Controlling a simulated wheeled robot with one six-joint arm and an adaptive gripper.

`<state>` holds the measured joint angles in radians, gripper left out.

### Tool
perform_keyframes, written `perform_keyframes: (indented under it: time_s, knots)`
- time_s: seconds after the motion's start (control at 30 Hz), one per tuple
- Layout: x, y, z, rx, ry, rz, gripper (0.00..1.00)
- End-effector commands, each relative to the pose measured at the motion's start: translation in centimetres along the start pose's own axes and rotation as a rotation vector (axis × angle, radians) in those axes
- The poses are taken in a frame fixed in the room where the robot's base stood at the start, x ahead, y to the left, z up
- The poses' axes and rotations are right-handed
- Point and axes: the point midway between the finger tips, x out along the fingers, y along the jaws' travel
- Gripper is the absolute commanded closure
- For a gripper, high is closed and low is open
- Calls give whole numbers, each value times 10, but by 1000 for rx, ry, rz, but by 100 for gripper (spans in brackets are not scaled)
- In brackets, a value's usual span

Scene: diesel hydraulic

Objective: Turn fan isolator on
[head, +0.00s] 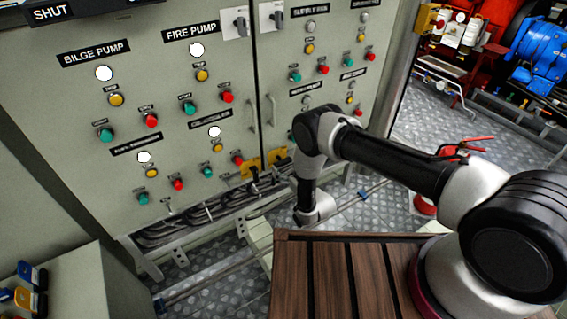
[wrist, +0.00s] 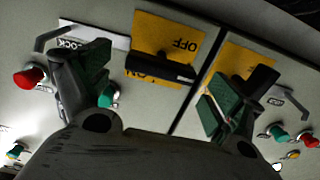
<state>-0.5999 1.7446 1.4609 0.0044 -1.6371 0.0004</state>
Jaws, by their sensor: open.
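Two yellow isolator plates sit low on the grey cabinet in the head view, the left one (head: 249,169) and the right one (head: 278,157). In the wrist view, one yellow plate (wrist: 178,28) shows OFF and ON lettering, with a black handle (wrist: 160,66) across it. No fan label is readable there. My gripper (wrist: 158,90) is open, with one green-padded finger on each side of this handle. It looks close to the panel; I cannot tell whether it touches the handle. The second yellow plate (wrist: 238,62) is partly hidden behind the right finger. In the head view my gripper is small and partly hidden.
Red buttons (wrist: 28,78) and green buttons (wrist: 109,95) stick out near the fingers in the wrist view. A silver door handle (head: 270,113) is above the isolators. A brown slatted surface (head: 330,275) lies in front, and cables (head: 190,222) run below the cabinet.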

Motion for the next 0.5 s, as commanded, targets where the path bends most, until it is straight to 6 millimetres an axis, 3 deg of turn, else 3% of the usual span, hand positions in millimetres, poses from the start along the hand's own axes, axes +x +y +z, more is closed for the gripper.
perform_keyframes:
  time_s: [0.2, 0.5]
  knots:
    - [25, 0, 0, 0, 0, 0, 7]
    - [28, 0, 1, 0, -3, 0, 7]
